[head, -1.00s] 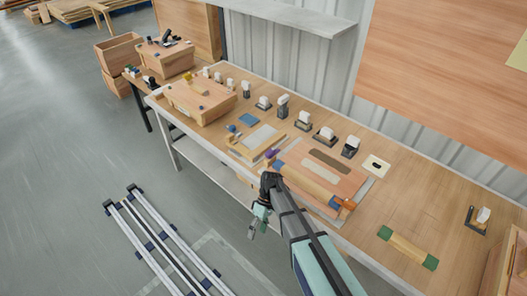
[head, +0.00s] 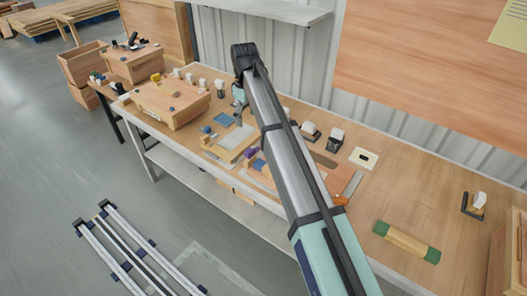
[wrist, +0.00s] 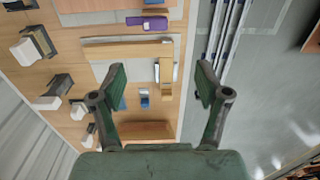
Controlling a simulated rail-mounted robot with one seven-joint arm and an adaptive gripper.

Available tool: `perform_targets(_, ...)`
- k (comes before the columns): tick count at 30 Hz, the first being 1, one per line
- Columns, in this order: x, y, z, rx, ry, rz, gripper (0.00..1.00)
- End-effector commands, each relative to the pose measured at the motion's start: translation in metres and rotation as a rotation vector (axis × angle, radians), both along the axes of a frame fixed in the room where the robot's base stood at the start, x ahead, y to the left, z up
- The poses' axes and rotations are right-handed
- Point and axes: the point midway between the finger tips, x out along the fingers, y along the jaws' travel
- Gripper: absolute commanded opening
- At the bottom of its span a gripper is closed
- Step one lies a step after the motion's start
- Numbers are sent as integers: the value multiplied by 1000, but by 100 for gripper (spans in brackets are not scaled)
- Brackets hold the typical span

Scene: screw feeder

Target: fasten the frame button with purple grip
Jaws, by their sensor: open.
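A purple grip (head: 251,152) sits at the right end of a small wooden frame (head: 218,153) near the bench's front edge. In the wrist view the purple grip (wrist: 148,23) lies at the top, beyond the frame's wooden bar (wrist: 166,72). My gripper (head: 239,98) hangs over the bench, left of and farther back than the purple grip, partly hidden by my arm. In the wrist view my gripper (wrist: 162,82) has its fingers wide apart with nothing held between them. A smaller blue piece (wrist: 144,98) shows between the fingers, below them on the bench.
A wooden box (head: 172,103) stands at left on the bench. Several white-topped dark holders (head: 335,138) line the back. A green-ended wooden bar (head: 407,242) lies at right. My arm hides part of the bench middle. Rails (head: 140,250) lie on the floor in front.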

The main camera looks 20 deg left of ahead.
Motion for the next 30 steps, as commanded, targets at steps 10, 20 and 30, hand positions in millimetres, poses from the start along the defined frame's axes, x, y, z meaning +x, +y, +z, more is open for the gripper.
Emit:
perform_targets(10, 1, 1, -10, -5, -19, -7, 75)
perform_targets(20, 1, 1, -73, -5, -17, -6, 75)
perform_targets(30, 1, 1, -136, -4, -18, -6, 75)
